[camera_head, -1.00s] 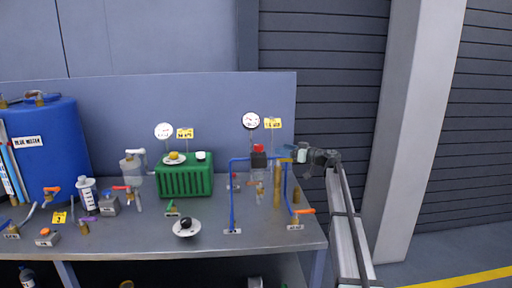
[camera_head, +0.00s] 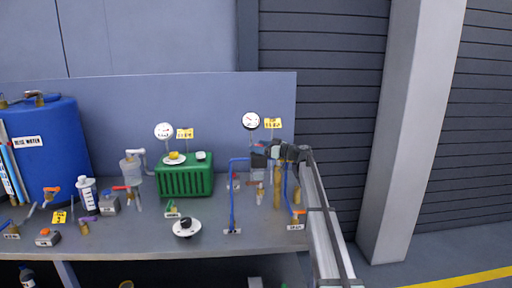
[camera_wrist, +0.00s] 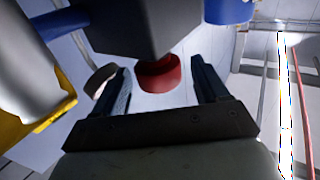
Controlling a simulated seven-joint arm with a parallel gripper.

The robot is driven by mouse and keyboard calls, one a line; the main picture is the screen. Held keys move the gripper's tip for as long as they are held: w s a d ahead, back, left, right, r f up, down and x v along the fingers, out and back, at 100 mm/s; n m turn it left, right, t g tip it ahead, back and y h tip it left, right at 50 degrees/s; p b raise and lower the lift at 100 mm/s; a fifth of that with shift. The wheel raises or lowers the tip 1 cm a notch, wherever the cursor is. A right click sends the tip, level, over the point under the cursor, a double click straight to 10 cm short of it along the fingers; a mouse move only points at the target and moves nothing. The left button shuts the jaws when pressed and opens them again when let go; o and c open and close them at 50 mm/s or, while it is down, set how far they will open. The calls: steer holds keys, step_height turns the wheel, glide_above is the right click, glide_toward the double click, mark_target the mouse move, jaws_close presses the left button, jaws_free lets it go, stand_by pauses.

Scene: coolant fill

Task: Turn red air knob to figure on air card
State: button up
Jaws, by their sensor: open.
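The red air knob (camera_wrist: 158,74) is under a dark block (camera_wrist: 150,25) in the wrist view. My gripper (camera_wrist: 160,84) is open, with one finger on each side of the knob and a gap to each; I cannot tell how far along the fingers it sits. In the head view my gripper (camera_head: 275,151) is at the dark block (camera_head: 258,161) on the blue pipe frame and mostly hides the knob. A yellow card (camera_head: 273,123) stands above, beside a round white gauge (camera_head: 251,121). The card's figure is too small to read.
The blue pipe (camera_head: 232,195) stands on the grey bench (camera_head: 265,235) left of my gripper. A blue barrel (camera_head: 50,150) stands at far left.

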steer(key=shift+x, duration=1.15)
steer(key=c, duration=1)
steer(key=shift+m+t+h, duration=0.3)
steer(key=shift+t, duration=0.1)
steer(key=m+t+h, duration=0.2)
steer(key=shift+s+t+h, duration=0.1)
steer(key=shift+t+h, duration=0.2)
steer(key=shift+t, duration=0.1)
steer(key=m+t+h, duration=0.1)
steer(key=h, duration=0.1)
steer(key=m+t+h, duration=0.1)
steer(key=m+h, duration=0.1)
steer(key=m+t+h, duration=0.1)
steer(key=m+h, duration=0.1)
steer(key=shift+w+d+t, duration=0.3)
steer(key=shift+d, duration=0.05)
steer(key=shift+d+m+t+h, duration=0.15)
steer(key=shift+m+t+h, duration=0.15)
steer(key=shift+m+h, duration=0.75)
steer(key=shift+n+h, duration=0.25)
